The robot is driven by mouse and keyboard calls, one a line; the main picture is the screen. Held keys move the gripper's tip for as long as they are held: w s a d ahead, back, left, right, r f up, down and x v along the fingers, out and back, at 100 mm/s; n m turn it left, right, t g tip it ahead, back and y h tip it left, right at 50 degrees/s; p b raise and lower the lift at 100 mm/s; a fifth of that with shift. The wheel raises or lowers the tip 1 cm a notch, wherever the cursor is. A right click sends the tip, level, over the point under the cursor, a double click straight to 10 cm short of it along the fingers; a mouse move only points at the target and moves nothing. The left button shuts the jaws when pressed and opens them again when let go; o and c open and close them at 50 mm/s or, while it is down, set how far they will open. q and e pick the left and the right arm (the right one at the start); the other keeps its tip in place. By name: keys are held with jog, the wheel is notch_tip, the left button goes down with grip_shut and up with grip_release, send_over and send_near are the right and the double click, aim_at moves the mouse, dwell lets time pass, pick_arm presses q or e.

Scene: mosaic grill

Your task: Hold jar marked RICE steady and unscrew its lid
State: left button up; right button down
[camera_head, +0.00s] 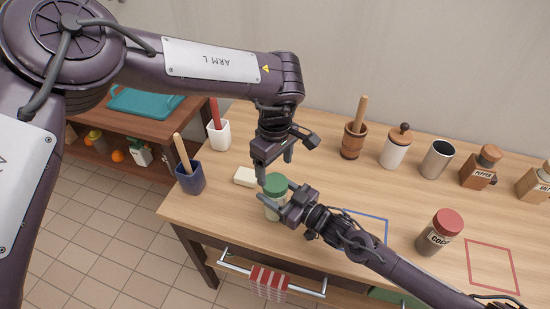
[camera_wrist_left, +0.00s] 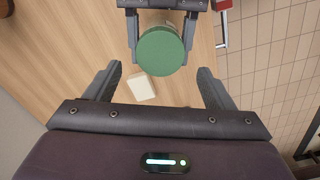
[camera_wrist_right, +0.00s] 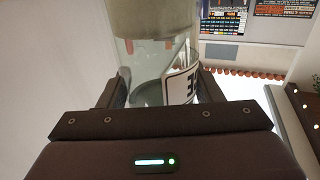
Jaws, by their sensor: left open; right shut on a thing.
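The jar with a green lid (camera_head: 275,184) stands near the table's front edge, left of middle. In the right wrist view its clear glass body (camera_wrist_right: 148,75) shows a pale band at the top and part of a white label; the full word cannot be read. My right gripper (camera_head: 280,199) is shut around the jar's body from the right. My left gripper (camera_head: 276,167) is open, pointing down just above the lid. In the left wrist view the lid (camera_wrist_left: 160,50) lies ahead of the spread fingers, not clearly between them.
A cream block (camera_head: 245,176) lies left of the jar. A navy holder (camera_head: 191,180) and white holder (camera_head: 218,136) stand further left. A red-lidded jar (camera_head: 439,236) stands between blue (camera_head: 386,232) and red (camera_head: 468,262) outlines. Several containers line the back.

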aim_at(275, 182)
pick_arm(q)
notch_tip(275, 182, down, 6)
jog(key=shift+r, duration=0.1)
jog(key=shift+c, duration=0.2)
